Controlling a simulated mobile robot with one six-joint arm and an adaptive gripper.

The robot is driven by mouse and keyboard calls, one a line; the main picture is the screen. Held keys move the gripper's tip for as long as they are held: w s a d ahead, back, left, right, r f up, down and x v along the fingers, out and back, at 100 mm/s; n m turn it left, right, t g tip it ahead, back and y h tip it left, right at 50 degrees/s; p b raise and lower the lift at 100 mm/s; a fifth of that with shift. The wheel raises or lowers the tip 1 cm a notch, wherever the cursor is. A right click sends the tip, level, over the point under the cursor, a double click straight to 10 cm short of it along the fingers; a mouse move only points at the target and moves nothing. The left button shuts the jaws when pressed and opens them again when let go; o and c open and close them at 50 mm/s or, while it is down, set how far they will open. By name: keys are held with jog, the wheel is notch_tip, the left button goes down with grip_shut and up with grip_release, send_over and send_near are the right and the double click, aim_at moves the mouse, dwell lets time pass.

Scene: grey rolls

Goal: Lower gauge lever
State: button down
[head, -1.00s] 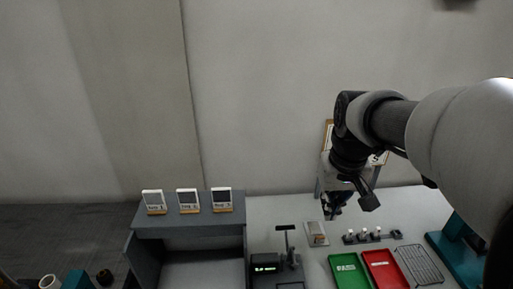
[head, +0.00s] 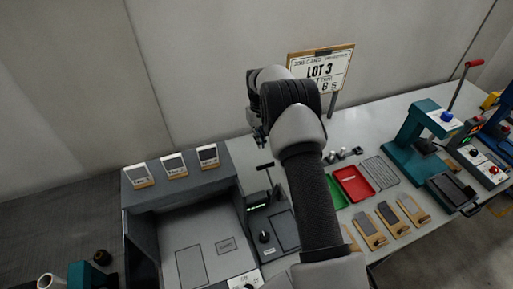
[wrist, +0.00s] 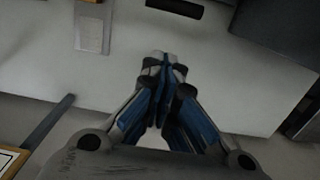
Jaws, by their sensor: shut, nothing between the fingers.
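A dark bar (wrist: 175,8) at the top edge of the wrist view looks like that handle. My gripper (wrist: 163,62) is shut and empty, with its fingertips together short of the bar and apart from it. In the head view my gripper (head: 259,136) is mostly hidden behind my arm, above and behind the lever.
The grey shelf (head: 180,187) carries several small white displays at the left. Green (head: 337,192) and red (head: 353,184) trays lie to the right, partly behind my arm. A LOT 3 sign (head: 322,71) stands at the back. A teal press (head: 411,150) stands farther right.

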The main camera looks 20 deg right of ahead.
jog(key=s+f, duration=0.3)
jog(key=f, duration=0.3)
jog(key=shift+s+f+b, duration=0.25)
jog(key=shift+f+b, duration=0.05)
dwell(0.5)
